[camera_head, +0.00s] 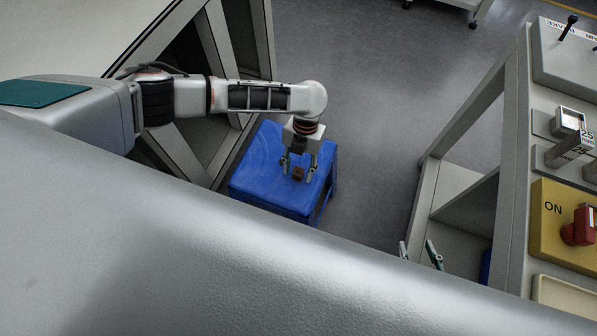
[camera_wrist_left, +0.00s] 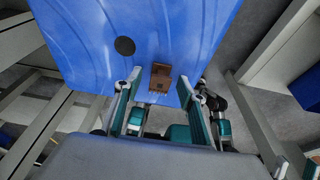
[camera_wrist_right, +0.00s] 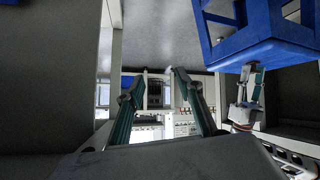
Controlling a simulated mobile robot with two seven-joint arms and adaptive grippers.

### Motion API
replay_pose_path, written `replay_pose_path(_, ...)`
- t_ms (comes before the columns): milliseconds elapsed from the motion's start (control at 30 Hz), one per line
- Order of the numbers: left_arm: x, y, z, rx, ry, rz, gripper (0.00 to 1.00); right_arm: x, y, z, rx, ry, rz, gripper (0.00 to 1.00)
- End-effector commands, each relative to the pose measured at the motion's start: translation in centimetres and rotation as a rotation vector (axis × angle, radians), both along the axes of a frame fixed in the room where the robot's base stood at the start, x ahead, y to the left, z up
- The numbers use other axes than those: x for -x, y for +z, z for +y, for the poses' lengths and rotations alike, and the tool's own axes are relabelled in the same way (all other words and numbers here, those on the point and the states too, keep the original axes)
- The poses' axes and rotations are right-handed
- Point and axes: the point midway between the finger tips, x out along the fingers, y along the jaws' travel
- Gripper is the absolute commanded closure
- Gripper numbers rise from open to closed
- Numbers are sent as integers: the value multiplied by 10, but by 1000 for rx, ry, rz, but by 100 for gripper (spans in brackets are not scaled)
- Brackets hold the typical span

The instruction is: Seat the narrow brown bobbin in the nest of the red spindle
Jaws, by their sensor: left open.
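A small brown block-like piece (camera_head: 298,174), possibly the bobbin, is at the blue stool's top. In the left wrist view the brown piece (camera_wrist_left: 161,76) shows a lighter lower end with small prongs. My left gripper (camera_head: 298,170) points down at the stool, open, with a finger on each side of the piece. In the left wrist view the fingers (camera_wrist_left: 160,82) stand apart from it, with a gap on both sides. My right gripper (camera_head: 419,250) is low at the right, partly hidden; its fingers (camera_wrist_right: 154,85) are apart and empty. I cannot make out the red spindle.
The blue stool (camera_head: 262,160) has a dark round spot (camera_wrist_left: 124,46) on its top. At the right stands a bench with a yellow ON panel (camera_head: 553,235) and a red knob (camera_head: 580,228). Grey floor (camera_head: 380,120) is clear between stool and bench.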

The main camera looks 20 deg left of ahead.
Motion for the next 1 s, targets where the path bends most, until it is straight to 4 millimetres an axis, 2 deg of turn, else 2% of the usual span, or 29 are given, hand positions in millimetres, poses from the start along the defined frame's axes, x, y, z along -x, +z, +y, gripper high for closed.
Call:
replay_pose_path(167,-1,1,0,0,0,-2,60,-2,2,0,0,1,-5,64)
replay_pose_path(267,-1,1,0,0,0,-2,80,-2,2,0,0,0,-4,64)
replay_pose_path(300,-1,1,0,0,0,-2,91,-2,2,0,0,0,-4,64)
replay_pose_path(333,-1,1,0,0,0,-2,95,-2,2,0,0,0,-4,64)
replay_pose_path(733,-1,4,0,0,0,-3,95,-2,3,0,0,0,-4,64)
replay_pose_path(867,-3,14,0,0,0,-8,95,-3,7,0,2,1,-8,64)
replay_pose_path(1000,-4,34,0,-1,0,-12,95,-2,12,-3,7,-1,-7,64)
